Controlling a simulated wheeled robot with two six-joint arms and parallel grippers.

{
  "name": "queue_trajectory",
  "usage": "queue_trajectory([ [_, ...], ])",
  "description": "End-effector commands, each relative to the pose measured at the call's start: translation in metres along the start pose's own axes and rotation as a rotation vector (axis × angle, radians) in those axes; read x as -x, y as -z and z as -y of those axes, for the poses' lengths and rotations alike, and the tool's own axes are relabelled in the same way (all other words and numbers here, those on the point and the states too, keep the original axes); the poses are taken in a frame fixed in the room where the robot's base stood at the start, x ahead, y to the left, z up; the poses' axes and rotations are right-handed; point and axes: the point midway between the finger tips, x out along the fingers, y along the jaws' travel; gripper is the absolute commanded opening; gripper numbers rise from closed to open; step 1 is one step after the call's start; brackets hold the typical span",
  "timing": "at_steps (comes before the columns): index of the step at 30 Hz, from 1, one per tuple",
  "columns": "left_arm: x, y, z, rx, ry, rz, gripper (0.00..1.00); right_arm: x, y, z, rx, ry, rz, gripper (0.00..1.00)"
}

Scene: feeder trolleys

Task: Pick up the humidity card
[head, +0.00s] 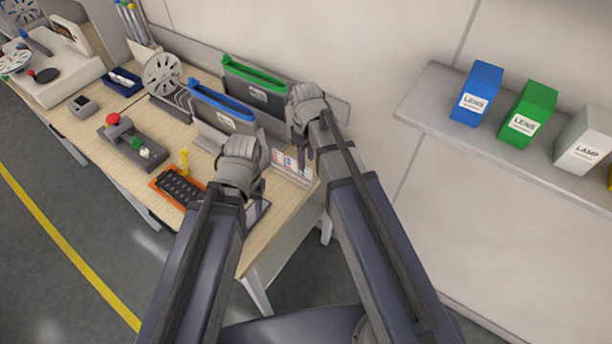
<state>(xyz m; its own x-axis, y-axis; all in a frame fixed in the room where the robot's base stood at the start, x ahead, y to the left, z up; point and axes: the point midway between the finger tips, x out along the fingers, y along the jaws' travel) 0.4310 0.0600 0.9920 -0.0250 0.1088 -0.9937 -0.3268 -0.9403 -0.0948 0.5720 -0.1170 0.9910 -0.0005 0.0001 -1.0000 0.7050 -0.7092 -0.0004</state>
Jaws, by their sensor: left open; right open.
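A white card with rows of coloured spots, apparently the humidity card (291,166), stands near the right end of the wooden bench. It is partly covered by my arms and grippers. My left gripper (240,178) is left of the card, above the bench, and is open with nothing seen in it. My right gripper (301,140) is open, just above and right of the card, close to its upper edge. Whether it touches the card cannot be told.
Blue (222,112) and green (254,84) topped folders stand behind. An orange-framed keypad (178,187), a button box (131,143) and a reel (162,75) are left on the bench (128,188). A wall shelf (440,98) with boxes is at right.

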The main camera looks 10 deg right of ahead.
Motion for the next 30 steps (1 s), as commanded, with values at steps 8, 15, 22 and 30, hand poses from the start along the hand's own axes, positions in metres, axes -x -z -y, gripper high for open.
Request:
queue_trajectory([
  [8,-0.009,0.001,-0.001,0.000,0.000,0.000,0.50,-0.009,0.001,-0.001,0.000,0.000,0.000,0.41],
  [15,-0.038,0.002,-0.004,0.001,0.000,0.000,0.50,-0.039,0.006,-0.006,-0.001,0.000,0.000,0.41],
  [22,-0.053,0.003,-0.005,0.001,0.000,0.000,0.50,-0.054,0.005,-0.005,-0.001,0.000,0.000,0.41],
  [30,-0.051,0.003,-0.005,0.001,0.000,0.000,0.50,-0.052,0.005,-0.005,-0.001,0.000,0.000,0.33],
])
